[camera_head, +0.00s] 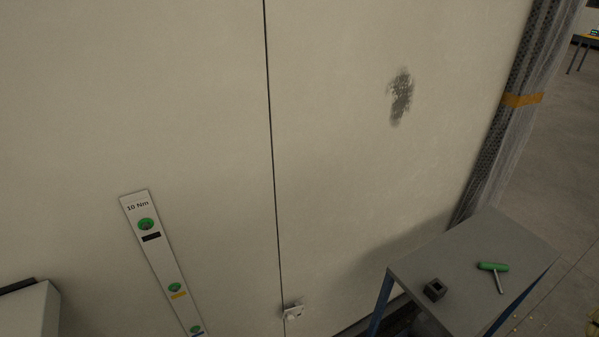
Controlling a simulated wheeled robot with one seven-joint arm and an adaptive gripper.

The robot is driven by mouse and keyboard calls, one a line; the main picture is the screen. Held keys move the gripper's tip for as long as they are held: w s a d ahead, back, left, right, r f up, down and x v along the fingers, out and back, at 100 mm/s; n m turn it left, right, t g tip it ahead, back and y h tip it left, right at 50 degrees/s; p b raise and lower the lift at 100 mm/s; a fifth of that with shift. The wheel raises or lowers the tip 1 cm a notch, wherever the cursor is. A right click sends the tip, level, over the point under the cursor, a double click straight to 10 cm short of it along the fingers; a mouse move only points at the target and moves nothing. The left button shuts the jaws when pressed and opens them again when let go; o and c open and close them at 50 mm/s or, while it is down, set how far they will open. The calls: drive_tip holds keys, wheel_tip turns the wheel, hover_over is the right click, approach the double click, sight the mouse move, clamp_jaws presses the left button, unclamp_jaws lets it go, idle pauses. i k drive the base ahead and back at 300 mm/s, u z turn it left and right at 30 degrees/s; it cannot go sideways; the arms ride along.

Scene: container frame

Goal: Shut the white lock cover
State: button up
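A small white lock piece (293,312) sits low on the pale wall panel, at the bottom of the dark vertical seam. It looks like the white lock cover, with a small knob or tab sticking out. It is too small to tell whether the cover stands open or shut. My gripper is not in view.
A white strip marked 10 Nm (137,206) with green round spots is on the left panel. A grey table (450,262) at the lower right holds a green-handled T-shaped tool (493,267) and a dark square block (435,290). A wrapped column (507,110) stands behind it.

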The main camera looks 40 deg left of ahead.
sight(287, 313)
drive_tip(key=u, duration=0.55)
drive_tip(key=k, duration=0.9)
drive_tip(key=u, duration=0.95)
